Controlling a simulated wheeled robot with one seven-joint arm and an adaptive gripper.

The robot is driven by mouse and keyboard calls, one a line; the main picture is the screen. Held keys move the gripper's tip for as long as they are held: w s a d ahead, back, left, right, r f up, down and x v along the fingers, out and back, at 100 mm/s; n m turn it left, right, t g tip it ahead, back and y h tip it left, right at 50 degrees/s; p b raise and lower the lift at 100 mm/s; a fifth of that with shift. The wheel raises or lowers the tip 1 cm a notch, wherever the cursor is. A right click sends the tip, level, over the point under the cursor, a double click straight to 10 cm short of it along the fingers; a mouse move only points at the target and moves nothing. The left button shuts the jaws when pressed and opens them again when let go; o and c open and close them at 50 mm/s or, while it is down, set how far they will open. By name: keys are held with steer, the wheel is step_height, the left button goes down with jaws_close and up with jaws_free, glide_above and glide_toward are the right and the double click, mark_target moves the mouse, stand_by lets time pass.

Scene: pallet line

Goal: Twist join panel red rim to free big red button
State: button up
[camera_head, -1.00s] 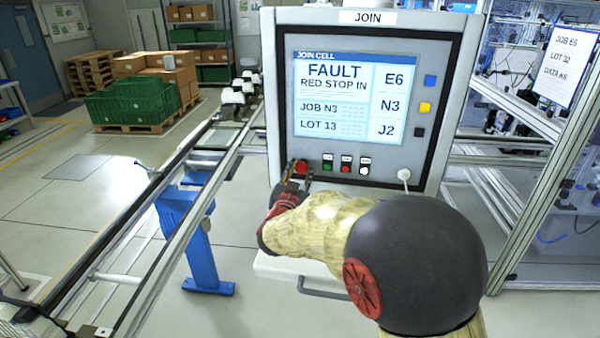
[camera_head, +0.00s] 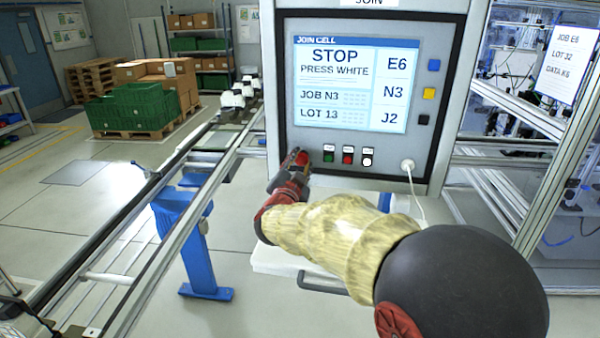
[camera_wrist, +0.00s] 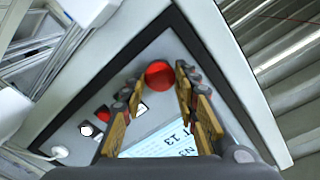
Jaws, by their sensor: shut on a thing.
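The JOIN panel (camera_head: 452,60) stands ahead, its screen (camera_head: 350,90) reading "STOP PRESS WHITE". The big red button (camera_wrist: 160,74) is at the panel's lower corner, its round red face showing between my fingertips in the wrist view. My gripper (camera_head: 293,162) reaches it from the front and is shut on its rim, one finger on each side. In the head view my fingers largely cover the button. To its right are a small green button (camera_head: 328,157), a small red button (camera_head: 347,159) and a white button (camera_head: 367,161).
Blue, yellow and black squares (camera_head: 432,92) line the screen's right side. A white plug with a cable (camera_head: 408,165) sits at the panel's lower right. A conveyor rail (camera_head: 150,190) runs along the left. Green crates (camera_head: 135,108) stand on a pallet behind, with open floor around.

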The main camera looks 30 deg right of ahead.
steer(key=shift+m+b, duration=0.8)
steer(key=o, duration=1.1)
steer(key=shift+o, duration=0.3)
steer(key=v, duration=1.2)
